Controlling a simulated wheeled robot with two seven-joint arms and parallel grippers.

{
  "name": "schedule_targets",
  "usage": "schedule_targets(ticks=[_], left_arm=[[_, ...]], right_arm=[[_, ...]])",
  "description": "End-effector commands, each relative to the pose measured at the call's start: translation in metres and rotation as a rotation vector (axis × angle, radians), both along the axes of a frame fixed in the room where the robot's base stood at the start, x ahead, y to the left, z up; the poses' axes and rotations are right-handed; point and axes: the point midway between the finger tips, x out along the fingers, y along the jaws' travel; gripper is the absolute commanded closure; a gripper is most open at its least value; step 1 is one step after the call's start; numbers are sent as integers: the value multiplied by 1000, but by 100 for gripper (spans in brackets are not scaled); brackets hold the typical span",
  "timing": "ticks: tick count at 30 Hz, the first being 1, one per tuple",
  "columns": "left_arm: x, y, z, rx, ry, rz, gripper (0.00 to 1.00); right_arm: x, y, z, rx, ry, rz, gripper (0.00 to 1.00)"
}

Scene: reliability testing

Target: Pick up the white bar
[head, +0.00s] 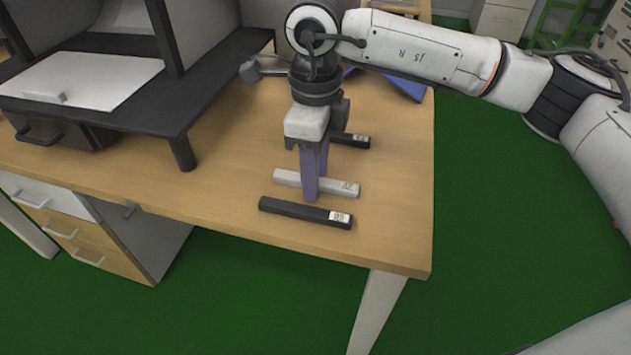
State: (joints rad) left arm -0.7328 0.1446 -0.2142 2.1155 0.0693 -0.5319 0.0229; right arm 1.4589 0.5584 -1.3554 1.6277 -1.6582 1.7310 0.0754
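The white bar (343,188) lies on the wooden table, between two dark bars. My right gripper (311,190) points straight down over the middle of the white bar. Its purple fingers cover part of the bar, one finger in front of it. The fingers overlap in this view, so I cannot tell whether they are apart or pressed on the bar. The bar appears to rest at table level. My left gripper is not in view.
A black bar (305,212) lies just in front of the white bar, and another black bar (352,140) lies behind it. A dark shelf unit (150,112) stands at left on the wooden table (392,215). The table's right side is clear.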

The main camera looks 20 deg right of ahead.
Motion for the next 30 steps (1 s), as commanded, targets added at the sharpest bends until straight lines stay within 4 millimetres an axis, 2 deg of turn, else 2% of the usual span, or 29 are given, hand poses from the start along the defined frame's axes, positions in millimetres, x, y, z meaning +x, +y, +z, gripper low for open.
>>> schedule_targets(ticks=[2, 6, 8, 9, 16, 19, 30], left_arm=[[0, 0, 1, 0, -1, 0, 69], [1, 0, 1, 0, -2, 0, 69], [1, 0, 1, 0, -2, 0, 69], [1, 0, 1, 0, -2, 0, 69], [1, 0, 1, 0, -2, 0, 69], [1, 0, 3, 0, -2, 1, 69], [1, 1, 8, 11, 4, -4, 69]], right_arm=[[0, 0, 0, 0, 0, 0, 64], [0, 0, 0, 0, 0, 0, 88], [0, 0, 1, 0, 0, 0, 98], [0, 0, 1, 0, 0, 0, 100], [0, 0, 2, 0, 0, 0, 100], [0, 0, 9, 0, -1, 0, 100], [1, 0, 79, 1, -3, 0, 100]])
